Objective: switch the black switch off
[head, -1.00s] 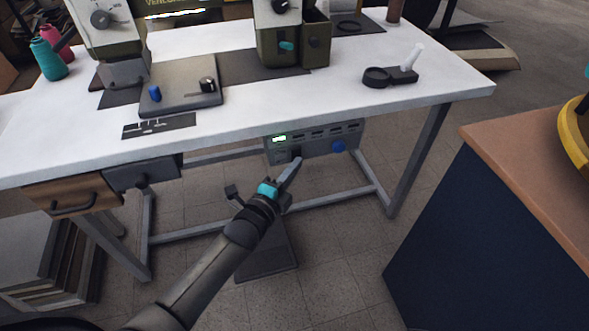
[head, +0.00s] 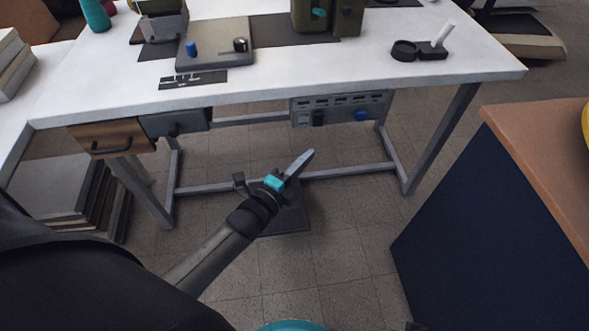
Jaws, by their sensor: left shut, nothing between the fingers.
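The black switch (head: 319,118) is on the front of a grey control box (head: 343,107) under the white table's front edge. A small display (head: 302,118) left of the switch shows no green light. I cannot tell the switch's exact tilt at this size. My left gripper (head: 306,158) is shut and empty, pointing up and right. It is below the box in the picture and apart from the switch. My right gripper is not in view.
A blue knob (head: 361,115) is right of the switch. The white table (head: 270,83) has a sewing machine and a wooden drawer (head: 110,138) at left. A dark blue cabinet (head: 485,215) stands at right. A pedal plate lies on the floor behind my gripper.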

